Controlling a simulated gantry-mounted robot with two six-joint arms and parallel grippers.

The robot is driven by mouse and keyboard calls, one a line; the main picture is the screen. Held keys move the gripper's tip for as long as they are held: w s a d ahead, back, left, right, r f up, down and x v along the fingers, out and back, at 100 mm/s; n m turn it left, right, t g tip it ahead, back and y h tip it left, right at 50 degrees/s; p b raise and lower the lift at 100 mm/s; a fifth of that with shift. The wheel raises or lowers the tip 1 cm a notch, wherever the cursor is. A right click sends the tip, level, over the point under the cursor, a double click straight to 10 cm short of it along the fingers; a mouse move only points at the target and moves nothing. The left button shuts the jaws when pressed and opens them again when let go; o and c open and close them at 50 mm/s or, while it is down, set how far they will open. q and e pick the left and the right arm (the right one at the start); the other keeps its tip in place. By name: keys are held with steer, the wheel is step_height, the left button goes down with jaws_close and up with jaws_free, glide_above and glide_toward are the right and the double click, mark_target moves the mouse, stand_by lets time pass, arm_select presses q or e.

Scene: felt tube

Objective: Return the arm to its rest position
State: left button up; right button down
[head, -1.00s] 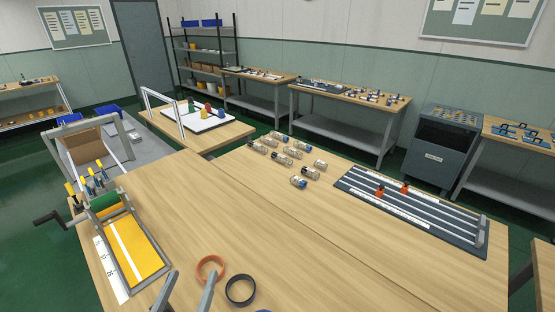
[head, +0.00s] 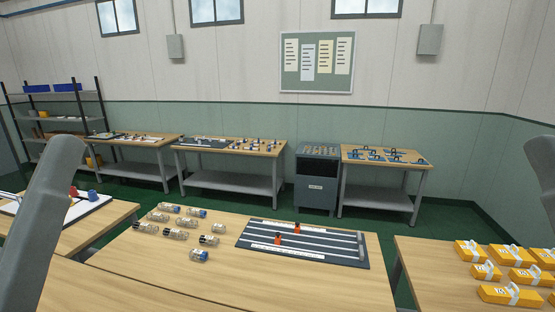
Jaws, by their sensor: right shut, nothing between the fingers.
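A large grey part of my own arms (head: 50,220) rises close to the camera at the left side of the head view. Another grey part of mine (head: 540,160) shows at the right edge, cut off by the frame. Both are held up near the camera, above the tables. I cannot make out fingertips on either one. My right gripper is shut and nothing is held. My left gripper's fingers do not show.
The near workbench (head: 215,285) holds several small glass jars (head: 175,234) and a dark board with pale rails (head: 302,242) bearing two orange pieces. Yellow boxes (head: 510,295) stand on the right table. Benches, a grey cabinet (head: 316,180) and shelves (head: 50,105) line the wall.

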step_height(320, 180, up, 21)
steer(key=p, duration=1.7)
steer(key=shift+f+p, duration=0.2)
steer(key=shift+p, duration=0.2)
